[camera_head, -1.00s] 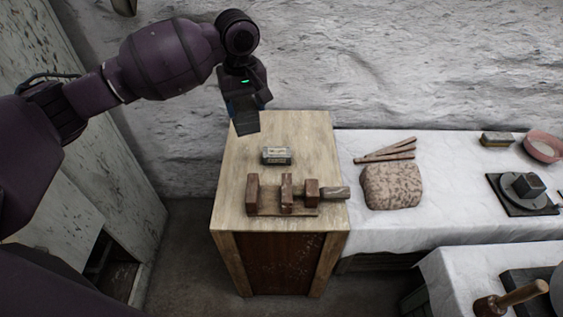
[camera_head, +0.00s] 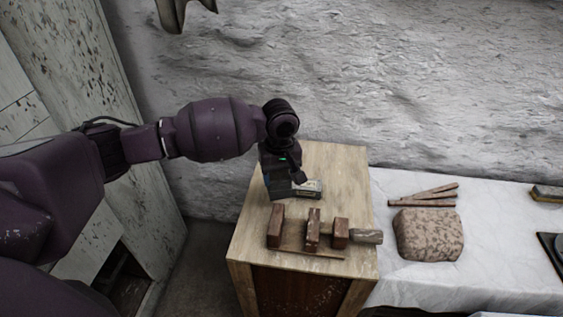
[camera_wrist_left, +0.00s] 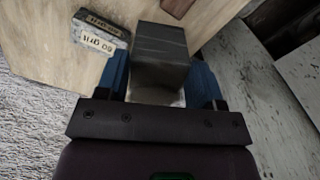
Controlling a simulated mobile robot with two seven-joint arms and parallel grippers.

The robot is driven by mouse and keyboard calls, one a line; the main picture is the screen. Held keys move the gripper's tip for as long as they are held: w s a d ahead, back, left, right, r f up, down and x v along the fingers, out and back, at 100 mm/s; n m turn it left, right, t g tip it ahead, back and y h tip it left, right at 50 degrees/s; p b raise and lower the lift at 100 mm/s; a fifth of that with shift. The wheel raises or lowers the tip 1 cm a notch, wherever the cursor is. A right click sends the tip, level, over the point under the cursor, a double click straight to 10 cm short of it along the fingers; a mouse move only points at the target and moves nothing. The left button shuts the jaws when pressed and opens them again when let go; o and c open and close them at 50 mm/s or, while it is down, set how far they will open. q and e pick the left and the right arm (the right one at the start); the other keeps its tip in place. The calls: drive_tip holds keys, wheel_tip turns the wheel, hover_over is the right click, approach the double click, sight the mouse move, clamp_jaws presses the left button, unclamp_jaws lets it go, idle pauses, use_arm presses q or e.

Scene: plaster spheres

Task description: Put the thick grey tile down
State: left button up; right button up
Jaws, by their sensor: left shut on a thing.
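The thick grey tile (camera_head: 282,184) is a dark grey slab, held over the left part of the wooden cabinet top (camera_head: 342,165). My left gripper (camera_head: 279,164) is shut on it; in the left wrist view the tile (camera_wrist_left: 160,50) sits between the two blue fingers. In the head view the tile's lower end is close to the cabinet top; I cannot tell whether it touches. My right gripper is not in view.
A small labelled block (camera_head: 310,189) lies right beside the tile, partly hidden by my gripper. Brown blocks (camera_head: 312,229) and a handled piece (camera_head: 366,236) stand at the cabinet's front. A speckled lump (camera_head: 429,235) and sticks (camera_head: 428,197) lie on the white-covered table (camera_head: 500,230).

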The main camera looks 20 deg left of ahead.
sight(280, 191)
use_arm(q)
drive_tip(key=shift+f, duration=0.75)
wheel_tip(280, 191, down, 5)
drive_tip(key=shift+w+r+b, duration=0.1)
drive_tip(key=shift+b, duration=0.8)
drive_tip(key=o, duration=0.6)
drive_tip(key=shift+c, duration=0.2)
drive_tip(key=o, duration=0.5)
drive_tip(key=shift+c, duration=0.2)
drive_tip(key=shift+f, duration=0.2)
drive_tip(key=shift+r, duration=0.15)
